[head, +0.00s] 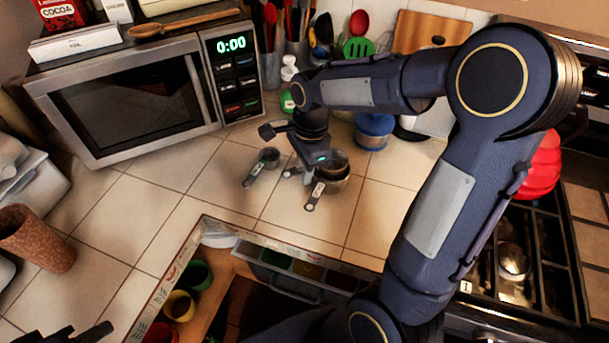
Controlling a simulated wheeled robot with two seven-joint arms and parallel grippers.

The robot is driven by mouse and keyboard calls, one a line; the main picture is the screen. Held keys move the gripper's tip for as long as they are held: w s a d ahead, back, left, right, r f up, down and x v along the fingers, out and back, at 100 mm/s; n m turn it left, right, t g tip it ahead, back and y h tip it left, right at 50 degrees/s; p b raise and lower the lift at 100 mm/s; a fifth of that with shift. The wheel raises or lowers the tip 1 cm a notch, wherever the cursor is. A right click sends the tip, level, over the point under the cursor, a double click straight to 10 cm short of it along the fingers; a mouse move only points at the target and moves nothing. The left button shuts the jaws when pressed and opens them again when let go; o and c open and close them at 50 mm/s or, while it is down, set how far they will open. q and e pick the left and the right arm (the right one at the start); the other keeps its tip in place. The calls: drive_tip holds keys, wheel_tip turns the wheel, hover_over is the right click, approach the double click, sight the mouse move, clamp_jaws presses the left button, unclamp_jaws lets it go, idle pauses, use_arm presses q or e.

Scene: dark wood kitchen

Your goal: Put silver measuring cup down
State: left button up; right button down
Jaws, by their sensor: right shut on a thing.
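A silver measuring cup (336,184) is at the tiled counter in the head view, its handle pointing toward the front. A darker round rim shows at its top; I cannot tell whether that is a second cup nested in it. My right gripper (306,170) reaches down from behind and is shut on the silver measuring cup near its left side. The gripper partly hides the cup, and I cannot tell whether the cup touches the counter. A smaller measuring cup (268,156) lies on the tiles to the left. My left gripper (85,335) shows only as dark tips at the bottom left edge.
A microwave (130,100) stands at the back left. A soap bottle (288,80), utensils and a blue-lidded jar (373,131) stand behind the gripper. A stove (515,265) is at right. An open drawer (280,270) is in front. Tiles at left centre are clear.

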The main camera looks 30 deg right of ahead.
drive_tip(key=shift+f, duration=1.65)
drive_tip(key=shift+w+f, duration=0.1)
drive_tip(key=shift+f, duration=0.05)
drive_tip(key=c, duration=1.6)
unclamp_jaws()
